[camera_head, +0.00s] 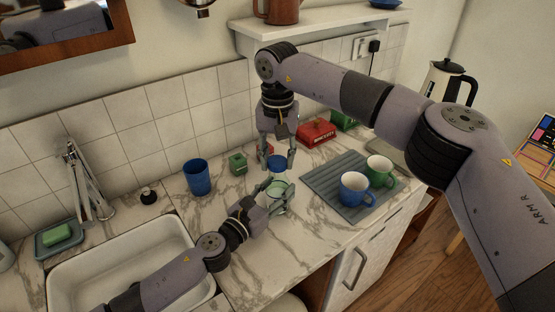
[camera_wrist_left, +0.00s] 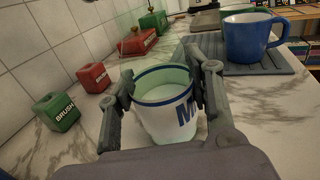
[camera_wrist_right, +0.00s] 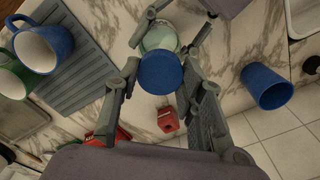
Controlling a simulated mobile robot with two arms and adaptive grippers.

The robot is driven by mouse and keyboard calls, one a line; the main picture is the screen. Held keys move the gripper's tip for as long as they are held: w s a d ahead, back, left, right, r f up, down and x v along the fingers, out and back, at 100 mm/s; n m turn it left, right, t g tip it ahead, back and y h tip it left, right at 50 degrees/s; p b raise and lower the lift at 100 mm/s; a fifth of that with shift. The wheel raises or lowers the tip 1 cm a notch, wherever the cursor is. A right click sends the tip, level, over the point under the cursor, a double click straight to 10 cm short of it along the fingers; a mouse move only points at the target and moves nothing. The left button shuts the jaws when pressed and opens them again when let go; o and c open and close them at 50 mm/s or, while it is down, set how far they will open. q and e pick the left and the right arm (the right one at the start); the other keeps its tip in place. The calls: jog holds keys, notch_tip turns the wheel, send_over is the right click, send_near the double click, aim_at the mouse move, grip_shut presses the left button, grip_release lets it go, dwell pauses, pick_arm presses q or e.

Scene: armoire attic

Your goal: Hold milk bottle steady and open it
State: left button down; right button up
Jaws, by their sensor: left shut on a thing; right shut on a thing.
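The milk bottle (camera_head: 279,186), clear glass with a white label, stands upright on the marble counter. My left gripper (camera_head: 275,196) is shut around its body. In the left wrist view, the bottle (camera_wrist_left: 165,118) sits between both fingers, with white milk inside. Its blue cap (camera_head: 277,163) is at the top, between the fingers of my right gripper (camera_head: 277,158), which reaches down from above and is shut on it. In the right wrist view, the round blue cap (camera_wrist_right: 161,72) covers the neck. I cannot tell whether the cap is loose.
A grey mat (camera_head: 345,205) to the right carries a blue mug (camera_head: 354,190) and a green mug (camera_head: 379,171). A blue cup (camera_head: 198,177) and a green box (camera_head: 238,163) stand left. Red boxes (camera_head: 317,132) are behind. The sink (camera_head: 130,250) is front left.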

aim_at(278, 161)
jog(key=shift+r, duration=0.2)
jog(key=shift+r, duration=1.95)
pick_arm(q)
jog(key=c, duration=0.7)
grip_release()
jog(key=shift+s+a, duration=0.1)
